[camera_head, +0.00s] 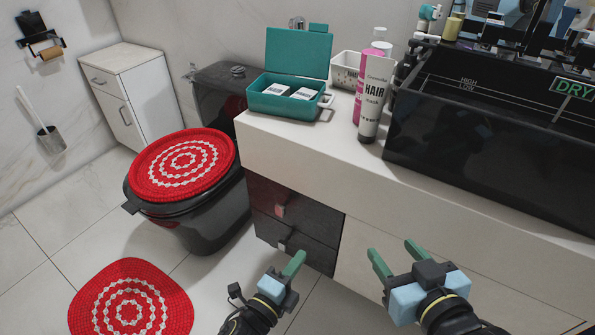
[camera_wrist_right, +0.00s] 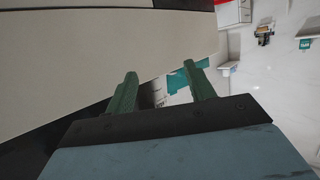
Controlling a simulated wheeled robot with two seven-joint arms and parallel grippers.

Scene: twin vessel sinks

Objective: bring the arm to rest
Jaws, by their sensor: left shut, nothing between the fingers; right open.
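My left gripper (camera_head: 294,264) is shut and empty, low in front of the dark drawers at the bottom middle of the head view. My right gripper (camera_head: 395,254) is open and empty, in front of the white counter's front face. Its two green fingers also show apart in the right wrist view (camera_wrist_right: 158,82), with nothing between them. Neither gripper touches anything that I can see. Most of both arms is outside the head view.
The white counter (camera_head: 285,143) holds an open teal box (camera_head: 274,104), a hair bottle (camera_head: 375,98) and a black sink (camera_head: 480,140). Dark drawers (camera_head: 296,222) are below. A black toilet with a red cover (camera_head: 185,163) stands left, by a red mat (camera_head: 130,300). Floor between is clear.

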